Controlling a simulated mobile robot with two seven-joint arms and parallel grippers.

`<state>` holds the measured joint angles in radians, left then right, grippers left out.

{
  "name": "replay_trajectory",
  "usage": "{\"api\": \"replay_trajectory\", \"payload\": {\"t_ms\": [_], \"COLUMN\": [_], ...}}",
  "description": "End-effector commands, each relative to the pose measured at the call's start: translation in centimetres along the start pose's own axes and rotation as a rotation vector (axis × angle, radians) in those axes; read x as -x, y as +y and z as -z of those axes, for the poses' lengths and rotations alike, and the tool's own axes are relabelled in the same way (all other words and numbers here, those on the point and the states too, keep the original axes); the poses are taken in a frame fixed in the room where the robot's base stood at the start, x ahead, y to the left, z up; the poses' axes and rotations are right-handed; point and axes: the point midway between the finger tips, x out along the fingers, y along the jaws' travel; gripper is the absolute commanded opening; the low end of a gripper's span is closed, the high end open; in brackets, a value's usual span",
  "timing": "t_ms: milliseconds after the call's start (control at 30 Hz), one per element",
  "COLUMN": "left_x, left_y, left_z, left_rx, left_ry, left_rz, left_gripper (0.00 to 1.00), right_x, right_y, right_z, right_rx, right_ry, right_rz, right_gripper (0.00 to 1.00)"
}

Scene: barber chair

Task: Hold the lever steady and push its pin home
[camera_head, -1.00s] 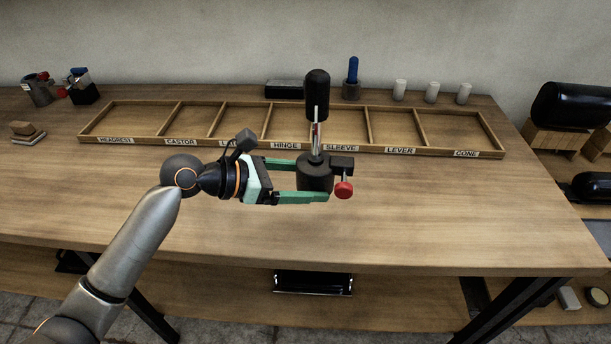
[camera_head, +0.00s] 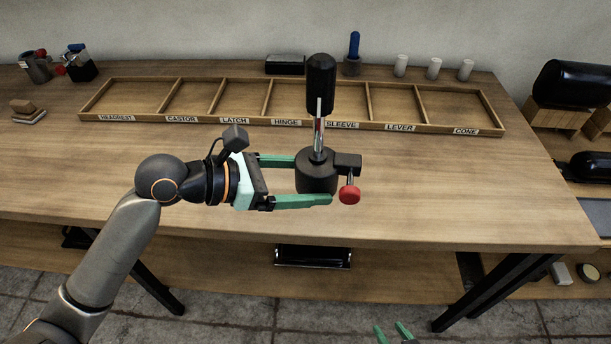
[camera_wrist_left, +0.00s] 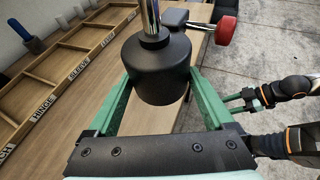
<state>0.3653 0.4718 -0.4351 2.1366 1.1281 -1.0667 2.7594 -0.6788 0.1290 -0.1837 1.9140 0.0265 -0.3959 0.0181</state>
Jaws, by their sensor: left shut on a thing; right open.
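The lever has a black round base (camera_head: 317,176), a chrome rod and a black grip (camera_head: 321,82) on top. It stands upright. A side block on the base carries the pin, which has a red knob (camera_head: 349,194). My left gripper (camera_head: 312,183) is shut on the black base, one green finger on each side. In the left wrist view the base (camera_wrist_left: 157,70) sits between the fingers, and the red knob (camera_wrist_left: 226,30) shows beyond it. My right gripper (camera_head: 394,333) is open and empty at the bottom edge, well below the lever.
A wooden tray (camera_head: 290,122) with labelled compartments lies behind the lever. White cylinders (camera_head: 434,68), a blue-handled tool (camera_head: 354,45) and a black box (camera_head: 285,64) stand behind it. The bench front (camera_head: 420,220) is clear. Black rolls rest at the right.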

Motion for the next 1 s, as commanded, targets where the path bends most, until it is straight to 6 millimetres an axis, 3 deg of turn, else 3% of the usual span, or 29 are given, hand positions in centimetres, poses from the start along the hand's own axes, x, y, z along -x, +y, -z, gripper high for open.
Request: {"api": "replay_trajectory", "payload": {"t_ms": [1000], "left_x": [-3.6], "left_y": [5.1], "left_z": [3.3], "left_rx": [0.000], "left_ry": [-0.008], "left_rz": [-0.001], "left_gripper": [0.00], "right_x": [-0.2], "right_y": [0.0], "right_z": [-0.1], "right_rx": [0.003], "right_ry": [0.001], "right_rz": [0.001], "right_gripper": [0.50]}}
